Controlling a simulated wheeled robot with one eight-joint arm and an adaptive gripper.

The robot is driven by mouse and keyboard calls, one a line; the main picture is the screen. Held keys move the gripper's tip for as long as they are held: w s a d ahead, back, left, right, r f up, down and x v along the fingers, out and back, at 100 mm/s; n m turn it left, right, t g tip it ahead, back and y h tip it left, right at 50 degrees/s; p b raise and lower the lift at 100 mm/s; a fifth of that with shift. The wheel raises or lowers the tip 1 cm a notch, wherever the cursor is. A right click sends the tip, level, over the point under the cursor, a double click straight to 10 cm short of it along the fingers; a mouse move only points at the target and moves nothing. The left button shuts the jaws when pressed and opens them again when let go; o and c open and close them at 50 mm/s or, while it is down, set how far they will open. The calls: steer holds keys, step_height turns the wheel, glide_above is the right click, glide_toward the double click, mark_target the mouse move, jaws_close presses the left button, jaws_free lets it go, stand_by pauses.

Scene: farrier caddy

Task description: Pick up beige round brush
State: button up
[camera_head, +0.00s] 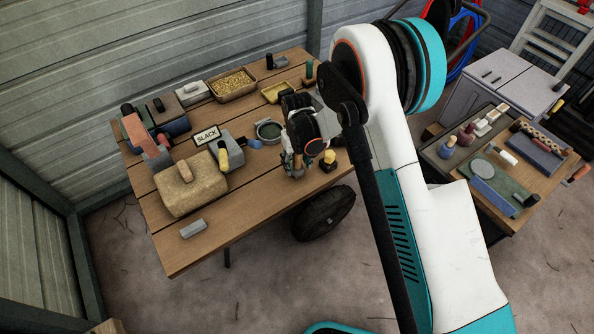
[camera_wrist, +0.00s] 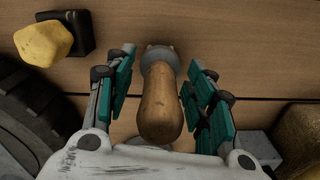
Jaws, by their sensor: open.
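A tan-brown, rounded handle with a grey round collar at its far end shows in the wrist view (camera_wrist: 160,100). It is probably the beige round brush, but no bristles show. My gripper (camera_wrist: 159,68) is open, with its teal-padded fingers on either side of this handle. A narrow gap shows on both sides, tighter on the right. In the head view my gripper (camera_head: 298,168) is low over the table's right front part, and it hides the handle there.
A black block with a yellow top (camera_head: 329,161) stands close to my gripper, also in the wrist view (camera_wrist: 44,44).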

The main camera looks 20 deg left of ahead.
steer(key=shift+c, duration=0.6)
jaws_close()
steer(key=shift+r, duration=0.15)
step_height(320, 180, up, 20)
steer(key=p, duration=0.5)
steer(key=c, duration=0.8)
jaws_free()
jaws_close()
